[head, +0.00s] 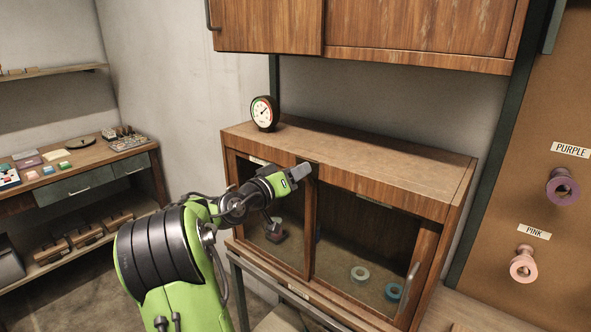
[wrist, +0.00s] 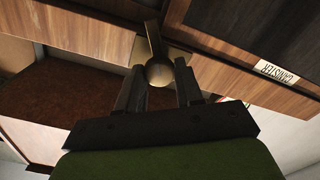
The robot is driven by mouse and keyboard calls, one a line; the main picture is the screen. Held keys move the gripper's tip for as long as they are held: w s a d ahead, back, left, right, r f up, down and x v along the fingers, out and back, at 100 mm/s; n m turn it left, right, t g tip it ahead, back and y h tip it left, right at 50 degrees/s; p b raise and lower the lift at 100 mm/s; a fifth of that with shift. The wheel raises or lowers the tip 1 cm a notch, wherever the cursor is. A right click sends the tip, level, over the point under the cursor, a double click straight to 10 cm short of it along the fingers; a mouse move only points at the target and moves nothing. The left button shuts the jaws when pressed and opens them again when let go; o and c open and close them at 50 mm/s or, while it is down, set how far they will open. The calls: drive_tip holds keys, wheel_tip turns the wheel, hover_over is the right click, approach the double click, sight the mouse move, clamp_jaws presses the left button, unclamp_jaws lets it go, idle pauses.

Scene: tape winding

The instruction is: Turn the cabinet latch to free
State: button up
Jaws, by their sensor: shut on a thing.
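The cabinet (head: 400,190) is a wooden case with glazed front panels. Its latch (wrist: 155,40) shows in the wrist view as a brass-coloured piece with a round knob and a bar over the seam of the cabinet front. My gripper (wrist: 161,82) has its two dark fingers on either side of the knob, shut on it. In the head view my gripper (head: 299,173) is at the top front edge of the cabinet, by the post between the panels. There the gripper hides most of the latch.
A dial gauge (head: 264,113) stands on the cabinet's top left. Wall cupboards (head: 420,35) hang above. A pegboard with a purple spool (head: 562,187) and a pink spool (head: 523,265) is at right.

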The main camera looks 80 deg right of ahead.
drive_tip(key=n+p, duration=0.7)
drive_tip(key=n, duration=0.4)
drive_tip(key=shift+w+f+n+p, duration=0.1)
drive_tip(key=shift+f+n+p, duration=0.05)
drive_tip(key=shift+n+p, duration=0.25)
idle(0.3)
drive_tip(key=o, duration=1)
drive_tip(key=b+v, duration=0.1)
drive_tip(key=v, duration=1.4)
drive_tip(key=shift+w+a, duration=0.2)
drive_tip(key=shift+a, duration=0.15)
